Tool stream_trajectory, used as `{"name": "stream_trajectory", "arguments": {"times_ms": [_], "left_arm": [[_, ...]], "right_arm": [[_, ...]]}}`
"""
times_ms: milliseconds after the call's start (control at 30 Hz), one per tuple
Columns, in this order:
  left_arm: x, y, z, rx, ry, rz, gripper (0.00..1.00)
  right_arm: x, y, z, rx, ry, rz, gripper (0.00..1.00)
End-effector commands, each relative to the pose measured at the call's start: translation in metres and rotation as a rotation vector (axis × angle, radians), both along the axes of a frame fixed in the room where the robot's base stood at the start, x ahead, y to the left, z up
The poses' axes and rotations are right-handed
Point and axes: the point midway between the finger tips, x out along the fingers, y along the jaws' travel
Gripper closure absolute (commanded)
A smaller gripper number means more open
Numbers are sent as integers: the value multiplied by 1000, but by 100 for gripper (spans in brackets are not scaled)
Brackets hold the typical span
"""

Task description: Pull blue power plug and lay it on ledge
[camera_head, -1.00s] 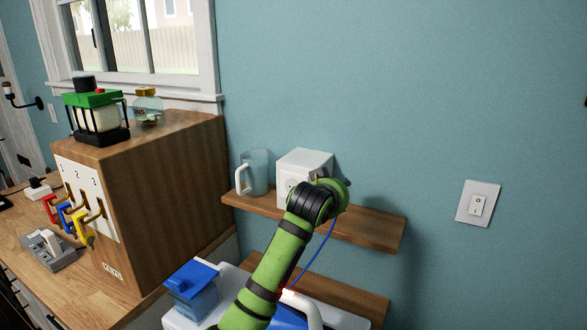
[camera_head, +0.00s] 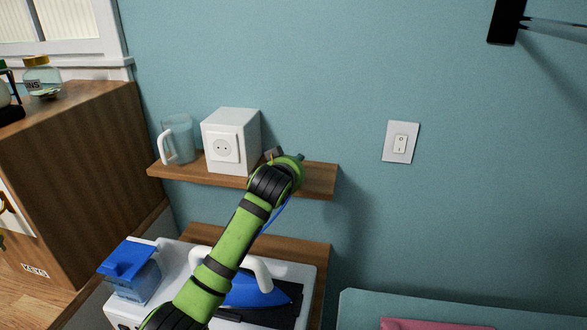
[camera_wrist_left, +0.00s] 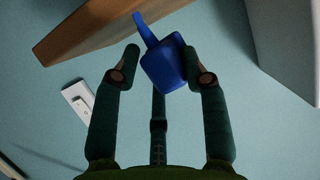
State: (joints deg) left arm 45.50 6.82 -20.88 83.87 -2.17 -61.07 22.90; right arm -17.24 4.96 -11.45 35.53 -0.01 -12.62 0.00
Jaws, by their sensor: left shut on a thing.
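The blue plug (camera_wrist_left: 163,66) sits between the fingers of my left gripper (camera_wrist_left: 165,68) in the left wrist view, clear of the socket. In the head view my left gripper (camera_head: 277,158) is just right of the white socket box (camera_head: 245,135), near the wooden ledge (camera_head: 318,178); my own arm hides the plug there. The blue cord (camera_head: 277,214) hangs beside my wrist. The box's round socket (camera_head: 223,149) is empty. The ledge also shows at the top left of the left wrist view (camera_wrist_left: 85,30). My right gripper is out of view.
A glass mug (camera_head: 178,140) stands left of the box. Below are a blue iron (camera_head: 250,290) and a blue-lidded container (camera_head: 130,270). A light switch (camera_head: 401,143) is on the wall. The ledge's right end looks clear.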

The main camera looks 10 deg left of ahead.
Motion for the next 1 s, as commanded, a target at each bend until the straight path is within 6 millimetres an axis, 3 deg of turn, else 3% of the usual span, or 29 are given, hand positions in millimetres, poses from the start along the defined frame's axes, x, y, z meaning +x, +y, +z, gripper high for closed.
{"name": "stream_trajectory", "arguments": {"times_ms": [233, 267, 300, 333, 767, 1000], "left_arm": [[0, 0, 1, 0, -2, 0, 99], [0, 0, 1, 0, -2, 0, 48], [0, 0, 1, 0, -2, 0, 32], [0, 0, 1, 0, -2, 0, 28], [-4, 0, 1, -1, -1, -1, 28], [-33, 0, 14, -3, -4, -1, 28]], "right_arm": [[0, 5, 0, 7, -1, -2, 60], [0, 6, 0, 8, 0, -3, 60], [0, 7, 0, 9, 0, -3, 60], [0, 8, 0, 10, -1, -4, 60], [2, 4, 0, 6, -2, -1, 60], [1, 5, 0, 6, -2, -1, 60]]}}
